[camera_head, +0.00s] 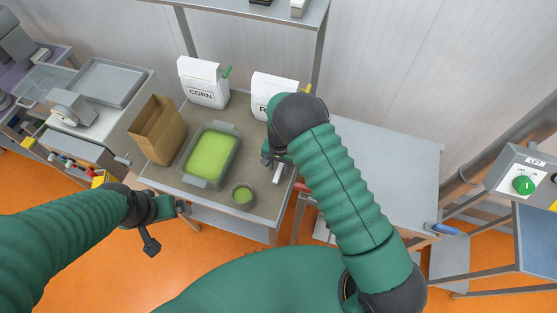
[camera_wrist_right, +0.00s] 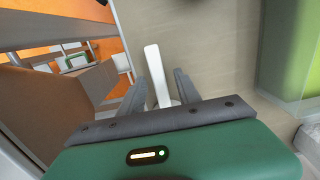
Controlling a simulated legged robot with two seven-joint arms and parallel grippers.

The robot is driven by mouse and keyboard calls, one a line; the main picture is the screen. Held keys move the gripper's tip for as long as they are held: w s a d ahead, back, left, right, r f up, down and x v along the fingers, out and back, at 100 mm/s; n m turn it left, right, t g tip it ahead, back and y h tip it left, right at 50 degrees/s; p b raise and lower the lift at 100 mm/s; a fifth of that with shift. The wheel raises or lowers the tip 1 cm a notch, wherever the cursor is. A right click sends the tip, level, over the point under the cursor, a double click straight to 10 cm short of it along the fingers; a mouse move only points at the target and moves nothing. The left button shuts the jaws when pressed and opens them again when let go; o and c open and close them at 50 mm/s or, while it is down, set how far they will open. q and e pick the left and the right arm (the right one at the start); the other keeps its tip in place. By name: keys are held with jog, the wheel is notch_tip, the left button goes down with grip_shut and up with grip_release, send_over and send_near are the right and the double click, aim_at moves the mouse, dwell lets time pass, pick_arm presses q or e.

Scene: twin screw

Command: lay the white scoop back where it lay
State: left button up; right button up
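The white scoop (camera_wrist_right: 155,72) shows in the right wrist view as a narrow white strip between the two fingers of my right gripper (camera_wrist_right: 158,85). Gaps show on both sides of it, so the fingers look open around it. In the head view the scoop (camera_head: 277,174) is a small white piece just below my right gripper (camera_head: 272,160), over the right part of the grey-brown worktop (camera_head: 262,205). I cannot tell whether it touches the top. Its far part is hidden by the gripper. My left gripper (camera_head: 167,224) is open and empty, off the front left edge.
A bare grey table (camera_head: 385,165) is to the right.

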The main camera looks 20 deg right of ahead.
notch_tip(320, 180, up, 9)
jog(key=b, duration=0.2)
jog(key=s+d+r+n+t, duration=0.2)
jog(key=s+d+r+n, duration=0.2)
jog(key=s+r, duration=0.55)
jog(key=s+n, duration=0.1)
jog(key=s, duration=0.1)
jog(key=s+n+b, duration=0.1)
jog(key=s, duration=0.1)
jog(key=s+d+t+b, duration=0.1)
jog(key=s, duration=0.1)
jog(key=shift+s+n, duration=0.4)
jog(key=shift+s+d, duration=0.2)
jog(key=shift+d, duration=0.05)
pick_arm(q)
notch_tip(320, 180, down, 5)
jog(key=shift+s+r, duration=0.1)
jog(key=shift+s, duration=0.05)
pick_arm(e)
jog(key=shift+d, duration=0.1)
pick_arm(q)
jog(key=shift+a, duration=0.1)
pick_arm(e)
jog(key=shift+w, duration=0.1)
